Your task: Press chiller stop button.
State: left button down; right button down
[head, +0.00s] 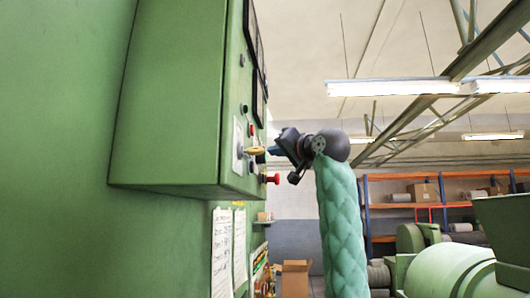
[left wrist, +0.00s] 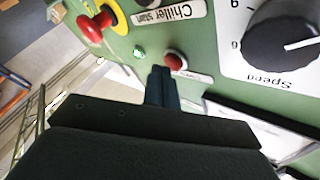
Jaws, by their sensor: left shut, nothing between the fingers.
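In the left wrist view, a small red button (left wrist: 175,61) sits on a green panel, with a white label (left wrist: 197,76) beside it that I cannot read. A label reading "Chiller start" (left wrist: 170,14) shows upside down at the top. My left gripper (left wrist: 160,72) is shut and empty, its fingertips close to the small red button; I cannot tell whether they touch it. In the head view, my left gripper (head: 273,151) reaches the side face of the green control box (head: 175,95) from the right. My right gripper is not in view.
A red mushroom knob (left wrist: 90,28) with a yellow ring is left of the fingertips; it also shows below the gripper in the head view (head: 273,179). A black speed dial (left wrist: 283,45) is at the right. Shelves (head: 400,190) and green machinery (head: 455,270) stand behind.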

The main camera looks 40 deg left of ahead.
pick_arm(q)
jog(key=shift+s+a, duration=0.2)
jog(key=shift+a, duration=0.1)
dwell(0.4)
dwell(0.5)
jog(key=shift+w+d+b, duration=0.35)
jog(key=shift+w+d, duration=0.05)
jog(key=shift+d, duration=0.3)
jog(key=w+d, duration=0.1)
jog(key=d, duration=0.1)
jog(key=w+d, duration=0.1)
jog(key=d, duration=0.1)
jog(key=shift+w+d, duration=0.1)
jog(key=shift+w, duration=0.2)
dwell(0.9)
